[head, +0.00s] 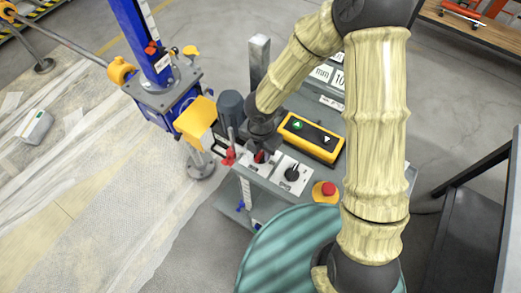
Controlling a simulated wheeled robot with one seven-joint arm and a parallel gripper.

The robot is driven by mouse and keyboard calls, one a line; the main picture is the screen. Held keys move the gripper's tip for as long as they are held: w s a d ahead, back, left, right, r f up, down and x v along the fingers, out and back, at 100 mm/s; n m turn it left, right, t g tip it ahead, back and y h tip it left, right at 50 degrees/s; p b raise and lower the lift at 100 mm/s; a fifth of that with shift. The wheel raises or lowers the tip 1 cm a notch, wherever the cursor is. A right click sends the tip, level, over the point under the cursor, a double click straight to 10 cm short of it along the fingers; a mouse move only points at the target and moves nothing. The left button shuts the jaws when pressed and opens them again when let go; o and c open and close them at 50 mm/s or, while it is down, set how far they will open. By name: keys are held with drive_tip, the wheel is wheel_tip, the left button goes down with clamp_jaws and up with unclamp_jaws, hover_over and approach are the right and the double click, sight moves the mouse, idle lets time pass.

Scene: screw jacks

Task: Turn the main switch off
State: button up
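A red rotary switch (260,157) sits on a pale plate on the grey control console (262,181); it looks like the main switch, and its label is too small to read. My gripper (261,147) is directly over this switch, close to it or touching it. It hides part of the knob, so its setting is unclear. The fingers are small and dark, and I cannot tell whether they are open or shut on the knob. A black rotary switch (292,173) on a white plate is just right of the red one.
A yellow box with arrow buttons (312,138) lies behind the switches. A red emergency stop (328,188) is at right. A blue screw jack (146,45) with a yellow part (197,118) stands left. A dark-framed table (470,220) is at far right.

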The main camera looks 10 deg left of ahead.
drive_tip(key=shift+c, duration=0.2)
clamp_jaws()
